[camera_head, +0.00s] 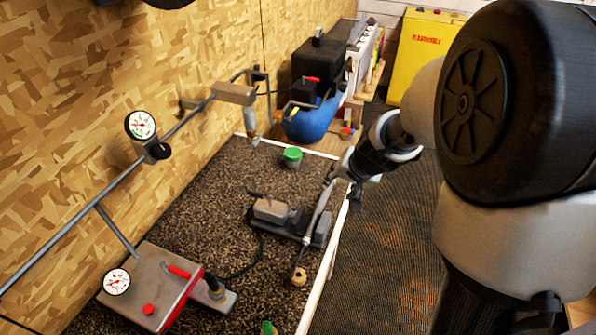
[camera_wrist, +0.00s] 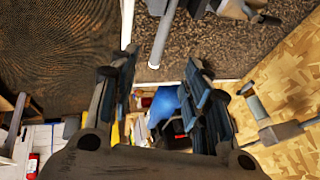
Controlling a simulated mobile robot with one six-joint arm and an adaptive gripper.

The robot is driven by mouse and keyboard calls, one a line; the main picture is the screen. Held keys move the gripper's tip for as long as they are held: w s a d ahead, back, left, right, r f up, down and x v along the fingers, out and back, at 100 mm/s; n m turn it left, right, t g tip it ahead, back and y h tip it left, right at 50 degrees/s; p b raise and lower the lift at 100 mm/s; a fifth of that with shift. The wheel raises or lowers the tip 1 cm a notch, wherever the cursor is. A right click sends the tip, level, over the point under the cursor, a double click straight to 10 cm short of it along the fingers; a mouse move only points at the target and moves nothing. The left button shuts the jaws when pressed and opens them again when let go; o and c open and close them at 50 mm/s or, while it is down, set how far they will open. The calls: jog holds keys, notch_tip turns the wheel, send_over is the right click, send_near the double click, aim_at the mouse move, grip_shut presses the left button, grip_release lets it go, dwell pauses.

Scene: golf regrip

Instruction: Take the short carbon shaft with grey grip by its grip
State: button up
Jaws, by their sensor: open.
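A grey rod (camera_wrist: 162,38), which looks like the grip end of the short shaft, comes in from the top of the wrist view. Its rounded end lies just beyond the gap between my fingers. In the head view a slim light grey rod (camera_head: 319,208) slants over the right edge of the bench, beside a grey clamp-like tool. My gripper (camera_wrist: 156,68) is open, with a finger on either side and nothing between the tips. In the head view my gripper (camera_head: 345,172) is at the rod's upper end, partly hidden; I cannot tell whether they touch.
The dark speckled bench (camera_head: 200,205) has a pale edge strip. A green-lidded pot (camera_head: 292,157) stands behind the rod. A blue tank (camera_head: 312,120) is beyond the bench. A red-and-grey gauge box (camera_head: 150,285) is at lower left. Open floor lies right of the bench.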

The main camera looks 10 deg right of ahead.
jog(key=b, duration=0.5)
send_over(324, 200)
jog(key=s, duration=0.3)
notch_tip(324, 200, down, 11)
jog(key=b+x, duration=0.1)
jog(key=x, duration=0.4)
jog(key=shift+r, duration=0.1)
grip_shut()
